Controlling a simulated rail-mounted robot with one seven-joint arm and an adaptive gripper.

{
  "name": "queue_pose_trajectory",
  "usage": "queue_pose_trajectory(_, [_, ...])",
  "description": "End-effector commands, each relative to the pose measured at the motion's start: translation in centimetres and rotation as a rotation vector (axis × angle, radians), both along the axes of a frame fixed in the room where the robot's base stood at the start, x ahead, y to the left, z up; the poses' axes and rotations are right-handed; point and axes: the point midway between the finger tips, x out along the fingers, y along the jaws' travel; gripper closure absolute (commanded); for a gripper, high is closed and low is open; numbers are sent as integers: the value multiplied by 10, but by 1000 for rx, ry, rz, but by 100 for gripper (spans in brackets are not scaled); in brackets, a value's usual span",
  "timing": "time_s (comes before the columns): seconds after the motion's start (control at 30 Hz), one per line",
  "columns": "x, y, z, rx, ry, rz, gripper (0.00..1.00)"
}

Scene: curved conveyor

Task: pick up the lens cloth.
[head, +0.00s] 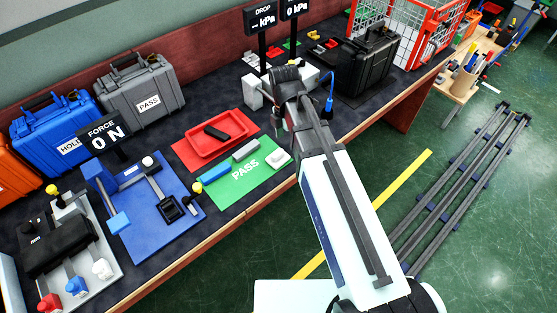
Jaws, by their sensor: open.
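I cannot pick out the lens cloth with certainty. A small pale, rounded item (278,158) lies on the right end of the green PASS mat (246,176); it is too small to name. My arm reaches from the lower right over the bench edge. My gripper (279,122) is at its far end, above the bench to the right of the red tray (230,145). It is open and small in view, its fingers partly hidden by the arm. I see nothing held.
A blue fixture (150,215) and a grey fixture (88,262) stand left on the dark bench. Cases line the back: blue (55,128), grey (145,98), black (370,65). White blocks and pressure displays (263,18) stand near my gripper.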

Motion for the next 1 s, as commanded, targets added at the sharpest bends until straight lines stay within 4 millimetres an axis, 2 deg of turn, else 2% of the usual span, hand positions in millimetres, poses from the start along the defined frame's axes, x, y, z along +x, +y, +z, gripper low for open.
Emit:
queue_pose_trajectory(0.1, [15, 15, 31, 44, -70, 85, 8])
queue_pose_trajectory(0.2, [22, 23, 51, 68, -110, 142, 8])
queue_pose_trajectory(0.4, [27, 31, 72, 90, -151, 198, 8])
queue_pose_trajectory(0.57, [26, 31, 63, 92, -153, 203, 8])
queue_pose_trajectory(1.0, [26, 31, -3, 92, -151, 201, 8])
